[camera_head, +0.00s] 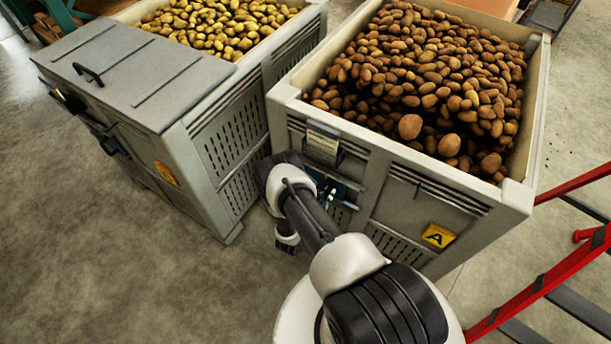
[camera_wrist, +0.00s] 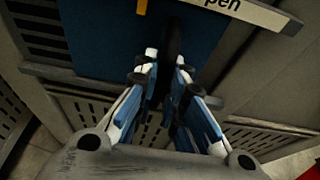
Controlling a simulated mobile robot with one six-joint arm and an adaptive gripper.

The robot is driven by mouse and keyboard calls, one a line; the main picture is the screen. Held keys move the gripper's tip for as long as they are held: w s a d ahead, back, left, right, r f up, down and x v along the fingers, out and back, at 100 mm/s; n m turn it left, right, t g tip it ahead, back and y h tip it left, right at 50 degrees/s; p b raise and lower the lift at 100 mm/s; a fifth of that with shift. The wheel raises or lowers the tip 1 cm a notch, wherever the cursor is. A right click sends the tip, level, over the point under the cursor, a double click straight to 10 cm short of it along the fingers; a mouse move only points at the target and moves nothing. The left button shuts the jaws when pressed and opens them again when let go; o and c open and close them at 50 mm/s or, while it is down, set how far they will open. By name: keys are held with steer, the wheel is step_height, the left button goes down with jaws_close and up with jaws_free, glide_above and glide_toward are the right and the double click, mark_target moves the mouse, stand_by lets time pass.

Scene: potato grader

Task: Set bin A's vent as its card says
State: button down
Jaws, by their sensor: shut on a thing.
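Bin A (camera_head: 525,200) is a grey slatted bin full of brown potatoes, with a yellow "A" plate (camera_head: 439,235) on its front. A pale card (camera_head: 322,142) is fixed near the front's upper left; its writing is too small to read. Below it is a blue vent plate (camera_head: 350,184), partly behind my arm. In the wrist view, my gripper (camera_wrist: 168,70) is shut on a dark vent handle (camera_wrist: 173,38) in front of the blue plate (camera_wrist: 110,35). A label (camera_wrist: 245,12) ending in "pen" shows above right. The handle's far end is hidden.
A second grey bin (camera_head: 215,180) stands close on the left, with yellow potatoes and a grey lid (camera_head: 135,75) over its near part. A red-railed frame (camera_head: 550,275) is at the right. The floor (camera_head: 90,260) at front left is clear.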

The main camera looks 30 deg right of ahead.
steer(key=shift+s+d+p, duration=0.25)
steer(key=shift+s+d, duration=0.2)
steer(key=shift+s, duration=0.45)
steer(key=shift+s+d+p, duration=0.3)
steer(key=shift+s+d, duration=0.2)
steer(key=shift+s, duration=0.35)
steer(key=shift+s+d+p, duration=0.25)
steer(key=shift+s+d, duration=0.2)
steer(key=shift+s, duration=0.45)
steer(key=c, duration=1)
jaws_free()
steer(key=shift+a, duration=0.1)
steer(key=p+v, duration=0.5)
steer(key=v, duration=1.7)
steer(key=shift+s+a, duration=0.25)
steer(key=shift+a, duration=0.1)
steer(key=shift+w+r, duration=0.1)
steer(key=shift+r, duration=0.05)
